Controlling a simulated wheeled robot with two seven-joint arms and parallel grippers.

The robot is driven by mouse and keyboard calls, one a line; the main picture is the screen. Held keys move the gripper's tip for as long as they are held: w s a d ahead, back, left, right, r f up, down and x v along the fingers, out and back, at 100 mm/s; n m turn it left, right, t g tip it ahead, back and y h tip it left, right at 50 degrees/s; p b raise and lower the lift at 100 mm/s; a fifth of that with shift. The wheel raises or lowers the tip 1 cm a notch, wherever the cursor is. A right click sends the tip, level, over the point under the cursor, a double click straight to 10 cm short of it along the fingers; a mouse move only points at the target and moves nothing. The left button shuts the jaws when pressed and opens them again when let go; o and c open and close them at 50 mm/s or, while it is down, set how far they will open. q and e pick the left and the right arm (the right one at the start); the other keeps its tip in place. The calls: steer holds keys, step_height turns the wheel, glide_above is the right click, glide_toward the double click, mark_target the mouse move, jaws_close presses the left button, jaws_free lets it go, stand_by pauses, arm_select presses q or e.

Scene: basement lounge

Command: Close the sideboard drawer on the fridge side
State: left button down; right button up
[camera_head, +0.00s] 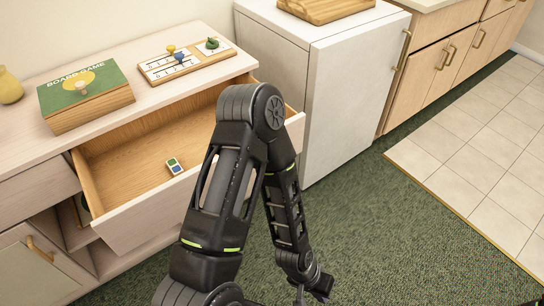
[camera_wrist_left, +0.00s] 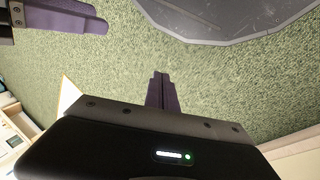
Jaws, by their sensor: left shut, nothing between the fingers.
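The sideboard (camera_head: 20,140) stands at the left in the head view. Its drawer beside the white fridge (camera_head: 345,95) is pulled well out, and the bare wooden inside (camera_head: 130,165) shows. A small white block with green and blue marks (camera_head: 174,165) lies in it. My left arm crosses in front and hides part of the drawer front. My left gripper (camera_head: 318,287) is low over the carpet, right of the drawer and apart from it. In the left wrist view its purple fingers (camera_wrist_left: 160,90) are together and empty. Another purple gripper part, seemingly my right gripper (camera_wrist_left: 65,16), shows at the top left; its opening is unclear.
A board game box (camera_head: 85,95) and a game board with pieces (camera_head: 180,62) lie on the sideboard top, with a yellow vase (camera_head: 9,86) at the left. Green carpet (camera_head: 365,235) is clear in front of the fridge; pale tiles (camera_head: 480,150) lie to the right.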

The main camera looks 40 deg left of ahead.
arm_select(q)
steer(key=w+a+r+m+t, duration=0.25)
steer(key=w+a+r, duration=0.25)
steer(key=w+r, duration=0.4)
steer(key=w+a+r+m+t, duration=0.1)
steer(key=w+a+r+m, duration=0.25)
steer(key=w+r, duration=0.6)
steer(key=s+a+r+m+g+y+p, duration=0.1)
steer(key=s+a+r+m+y, duration=0.3)
steer(key=a+r+m, duration=0.8)
steer(key=s+a+r+m+g+y, duration=0.2)
steer(key=s+a+r+m+g, duration=0.1)
steer(key=s+a+m, duration=0.1)
steer(key=shift+s+a+m+y, duration=0.4)
steer(key=shift+s+m, duration=0.15)
steer(key=shift+m, duration=0.15)
steer(key=shift+f, duration=0.1)
